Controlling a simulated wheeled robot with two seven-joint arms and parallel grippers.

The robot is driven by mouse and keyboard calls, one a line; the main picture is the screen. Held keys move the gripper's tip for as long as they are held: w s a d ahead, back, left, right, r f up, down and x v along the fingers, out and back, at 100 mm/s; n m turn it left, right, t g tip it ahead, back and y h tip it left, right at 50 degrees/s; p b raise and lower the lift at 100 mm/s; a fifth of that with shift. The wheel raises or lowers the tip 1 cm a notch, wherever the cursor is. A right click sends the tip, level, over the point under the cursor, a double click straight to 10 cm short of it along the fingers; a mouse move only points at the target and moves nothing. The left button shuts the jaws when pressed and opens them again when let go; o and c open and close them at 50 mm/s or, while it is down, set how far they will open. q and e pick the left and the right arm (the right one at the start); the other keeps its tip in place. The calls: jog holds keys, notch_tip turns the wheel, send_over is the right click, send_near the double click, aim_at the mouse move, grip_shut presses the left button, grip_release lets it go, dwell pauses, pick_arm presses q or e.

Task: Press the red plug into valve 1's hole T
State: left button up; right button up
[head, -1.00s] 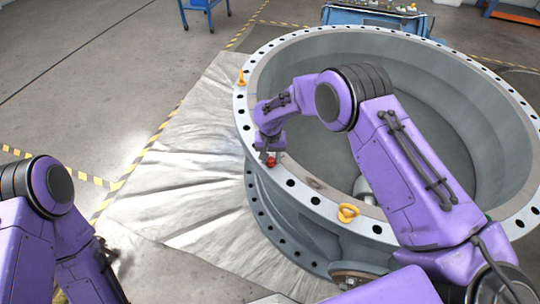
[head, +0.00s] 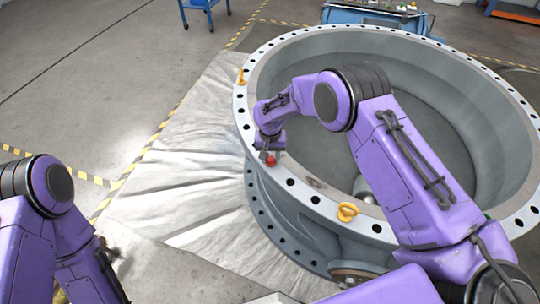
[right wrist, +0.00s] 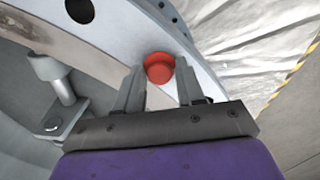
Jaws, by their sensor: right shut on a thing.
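A large grey valve ring (head: 475,85) stands on the floor, with a pale flange full of dark bolt holes on top. My right gripper (head: 267,153) is over the flange's near left part. It is shut on the red plug (head: 271,160). In the right wrist view, the red plug (right wrist: 159,66) sits between the two grey fingers of my right gripper (right wrist: 160,84), over the flange (right wrist: 125,30). The hole under the plug is hidden, and I cannot read any letter. My left arm shows at the lower left, but its gripper cannot be made out.
A pale sheet (head: 170,190) lies on the floor left of the valve. A blue cart (head: 203,5) and a blue bench (head: 375,17) stand at the back.

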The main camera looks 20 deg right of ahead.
jog(key=shift+f, duration=0.3)
jog(key=shift+f, duration=0.15)
jog(key=o, duration=1.6)
jog(key=shift+r+p, duration=2.4)
jog(key=shift+r, duration=0.6)
